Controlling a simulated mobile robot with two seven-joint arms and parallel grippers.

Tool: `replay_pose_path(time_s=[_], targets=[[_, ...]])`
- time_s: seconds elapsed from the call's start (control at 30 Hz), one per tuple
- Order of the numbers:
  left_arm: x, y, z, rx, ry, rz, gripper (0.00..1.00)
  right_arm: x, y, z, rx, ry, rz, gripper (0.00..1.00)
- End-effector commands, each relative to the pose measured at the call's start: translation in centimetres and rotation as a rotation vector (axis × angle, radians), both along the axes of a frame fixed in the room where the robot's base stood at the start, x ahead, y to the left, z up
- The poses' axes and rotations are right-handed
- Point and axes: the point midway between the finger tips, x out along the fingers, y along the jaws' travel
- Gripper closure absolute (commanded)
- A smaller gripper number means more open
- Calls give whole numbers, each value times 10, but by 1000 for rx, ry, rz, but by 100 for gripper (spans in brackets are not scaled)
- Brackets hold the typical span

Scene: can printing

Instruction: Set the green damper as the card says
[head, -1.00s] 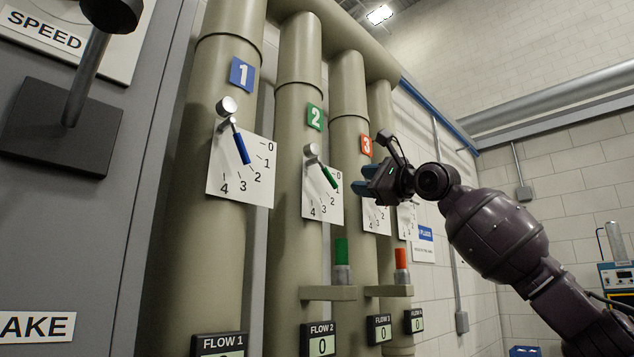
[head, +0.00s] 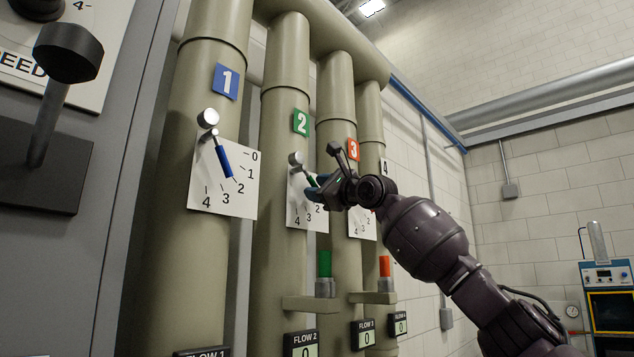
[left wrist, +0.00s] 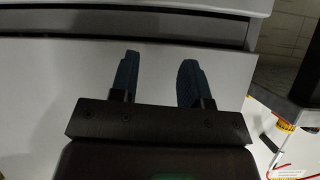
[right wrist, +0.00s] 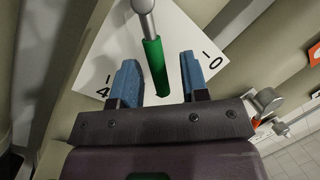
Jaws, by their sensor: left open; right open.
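The green damper lever (right wrist: 154,68), on the pipe marked 2, has a metal stem and a green handle. In the right wrist view the handle lies between the two blue fingers of my open right gripper (right wrist: 160,76), with gaps on both sides. In the head view my right gripper (head: 317,188) covers most of the handle. Its white scale plate (head: 296,214) is partly hidden, so I cannot tell the exact setting. My left gripper (left wrist: 158,78) is open and empty in front of a grey surface. I see no readable instruction card.
The blue lever (head: 224,161) on pipe 1 points near 2, left of my right gripper. A green-topped post (head: 325,264) and a red-topped post (head: 385,266) stand on brackets below. The FLOW 2 display (head: 303,347) reads 0. A grey cabinet (head: 120,190) borders the left.

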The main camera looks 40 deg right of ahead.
Motion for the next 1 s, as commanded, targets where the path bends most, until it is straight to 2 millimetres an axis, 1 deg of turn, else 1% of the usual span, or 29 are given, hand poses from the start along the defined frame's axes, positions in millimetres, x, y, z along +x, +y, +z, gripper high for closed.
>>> replay_pose_path(time_s=[0.03,0.13,0.4,0.43,0.6,0.7,1.0], targets=[[1,0,3,0,-3,0,57,3,1,2,1,0,2,59],[2,0,5,-1,-6,-1,57,8,1,2,1,1,0,59],[6,-1,7,-1,-13,-3,57,9,1,1,0,1,0,59],[6,-1,7,0,-13,-4,57,9,1,1,0,1,0,60],[7,-1,7,0,-13,-4,57,9,1,1,0,1,0,86],[7,-1,7,0,-13,-4,57,8,1,1,0,1,0,100],[4,-1,5,0,-9,-2,57,9,3,1,-3,1,1,100]])
